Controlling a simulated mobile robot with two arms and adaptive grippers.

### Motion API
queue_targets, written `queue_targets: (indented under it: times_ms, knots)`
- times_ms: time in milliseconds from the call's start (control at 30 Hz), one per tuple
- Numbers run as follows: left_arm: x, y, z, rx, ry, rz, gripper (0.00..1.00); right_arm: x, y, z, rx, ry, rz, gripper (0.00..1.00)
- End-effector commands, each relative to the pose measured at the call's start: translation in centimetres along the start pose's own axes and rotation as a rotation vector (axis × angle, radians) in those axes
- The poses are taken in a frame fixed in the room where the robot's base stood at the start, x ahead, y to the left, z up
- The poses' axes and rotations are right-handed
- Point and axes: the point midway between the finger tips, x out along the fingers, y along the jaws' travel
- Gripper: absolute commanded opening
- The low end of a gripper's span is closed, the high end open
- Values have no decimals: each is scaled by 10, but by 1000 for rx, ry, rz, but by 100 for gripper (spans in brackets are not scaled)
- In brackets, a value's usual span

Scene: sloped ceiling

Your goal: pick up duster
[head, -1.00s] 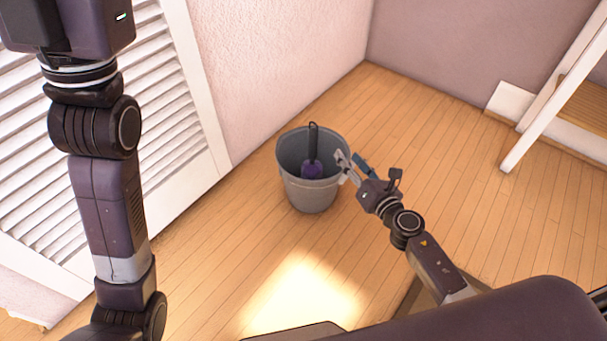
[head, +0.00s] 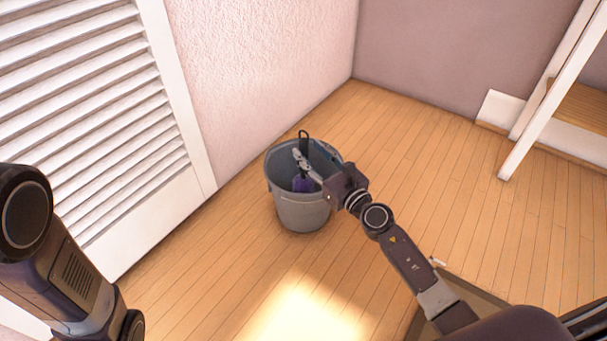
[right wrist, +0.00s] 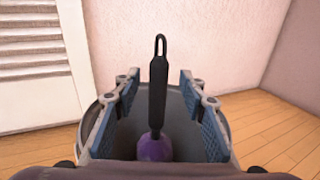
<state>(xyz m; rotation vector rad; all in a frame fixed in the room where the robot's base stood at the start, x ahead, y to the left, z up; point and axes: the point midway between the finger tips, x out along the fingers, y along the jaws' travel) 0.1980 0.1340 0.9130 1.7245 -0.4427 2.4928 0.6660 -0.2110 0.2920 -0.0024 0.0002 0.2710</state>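The duster (head: 303,183) stands upright in a grey bucket (head: 301,214) on the floor. It has a black handle with a loop at the top and a purple head low in the bucket. In the right wrist view the duster's handle (right wrist: 158,92) rises between the two blue-padded fingers of my right gripper (right wrist: 157,112), with a gap on each side. The right gripper is open and reaches over the bucket's rim from the right in the head view (head: 312,163). My left arm shows at the left edge of the head view, but its gripper is out of view.
A white louvered door (head: 95,120) and a pink wall (head: 265,65) stand behind and left of the bucket. A white slanted frame (head: 550,95) stands at the upper right. The wooden floor (head: 430,150) to the right of the bucket is clear.

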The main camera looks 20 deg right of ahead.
Motion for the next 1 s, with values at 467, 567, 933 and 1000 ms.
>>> queue_targets:
  times_ms: [467,567,933,1000]
  knots:
    - [-5,1,-2,0,0,1,28,33,2,0,3,-1,0,38]
    - [-5,1,-2,0,0,1,28,33,2,0,3,-1,-1,33]
    - [-5,1,-1,0,-1,1,28,32,2,0,2,0,-1,0]
    - [-5,1,-1,0,-1,1,28,32,2,0,2,0,-1,0]
